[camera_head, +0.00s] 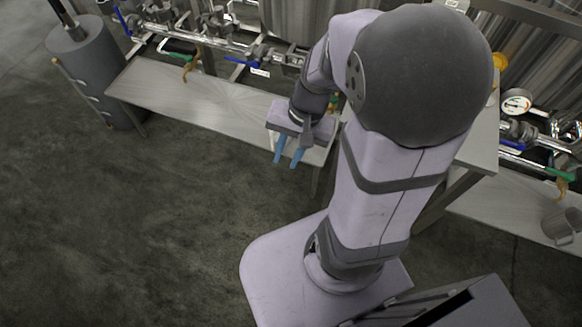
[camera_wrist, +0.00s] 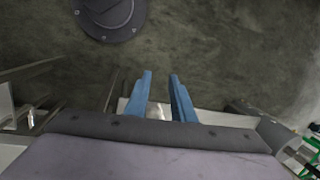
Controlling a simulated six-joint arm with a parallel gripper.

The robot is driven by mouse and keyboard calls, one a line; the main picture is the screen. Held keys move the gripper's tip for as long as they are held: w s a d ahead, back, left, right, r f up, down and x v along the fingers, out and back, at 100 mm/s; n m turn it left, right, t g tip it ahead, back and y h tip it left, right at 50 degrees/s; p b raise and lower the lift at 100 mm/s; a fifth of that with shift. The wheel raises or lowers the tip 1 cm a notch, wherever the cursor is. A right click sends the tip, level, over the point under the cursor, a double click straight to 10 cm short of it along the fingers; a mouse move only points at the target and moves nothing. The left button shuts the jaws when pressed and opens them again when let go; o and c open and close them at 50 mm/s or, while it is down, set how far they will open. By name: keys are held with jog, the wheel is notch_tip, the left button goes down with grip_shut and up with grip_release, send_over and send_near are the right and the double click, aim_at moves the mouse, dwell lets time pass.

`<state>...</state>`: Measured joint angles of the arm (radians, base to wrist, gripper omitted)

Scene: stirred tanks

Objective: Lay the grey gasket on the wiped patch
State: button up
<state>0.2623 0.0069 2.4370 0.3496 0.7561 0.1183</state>
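My gripper (camera_head: 286,160) has two blue fingers that point down over the edge of a small pale surface (camera_head: 317,156) in the middle of the head view. The fingers are apart, with nothing seen between them. In the wrist view my gripper (camera_wrist: 160,80) also shows a gap between the fingers, with dark floor beyond. A pale strip lies behind the fingers there; I cannot tell what it is. I cannot make out the grey gasket or the wiped patch in either view. My arm hides part of the benches and tanks.
A long grey bench (camera_head: 190,103) runs at the left, below pipes and valves. A grey cylinder (camera_head: 92,70) stands at its far left. At the right are a gauge (camera_head: 516,102), another bench (camera_head: 500,207) and a grey mug (camera_head: 562,226). The floor (camera_head: 130,220) at left is clear.

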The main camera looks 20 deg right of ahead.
jog(key=s+n+h, duration=0.1)
jog(key=n, duration=0.1)
jog(key=s+n+h, duration=0.1)
jog(key=n, duration=0.2)
jog(key=s+n, duration=0.2)
jog(key=shift+a+n+h, duration=0.3)
jog(key=shift+a+h, duration=0.1)
jog(key=shift+r, duration=0.1)
notch_tip(320, 180, up, 8)
jog(key=p, duration=0.8)
